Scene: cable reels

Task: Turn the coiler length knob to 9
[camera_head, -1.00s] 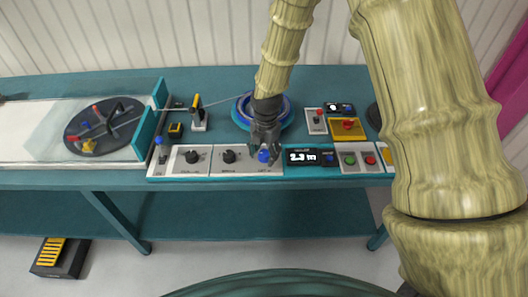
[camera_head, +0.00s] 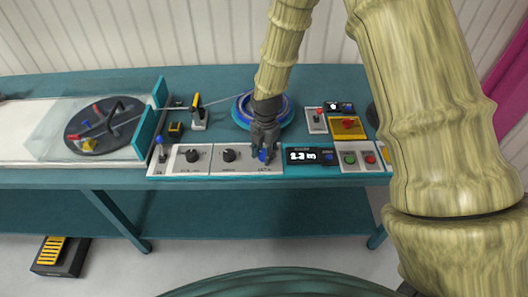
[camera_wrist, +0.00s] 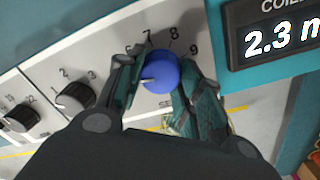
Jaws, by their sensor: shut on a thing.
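The blue length knob (camera_wrist: 163,72) is in the middle of the wrist view, with the numerals 7, 8 and 9 printed around its upper side. A pale mark on the knob points left, towards my left finger; any numeral there is hidden. My gripper (camera_wrist: 162,85) is shut on the knob, one finger on each side of it. In the head view, my gripper (camera_head: 264,153) reaches down over the blue knob (camera_head: 264,156) at the right end of the white knob panel. The coiler display (camera_wrist: 272,40) reads 2.3 m.
Two black-and-grey knobs stand left of the blue one, the nearer (camera_wrist: 75,98) and the farther (camera_wrist: 20,118). Green (camera_head: 350,159) and red (camera_head: 370,159) buttons lie right of the display. A blue-rimmed reel (camera_head: 243,112) stands behind my gripper.

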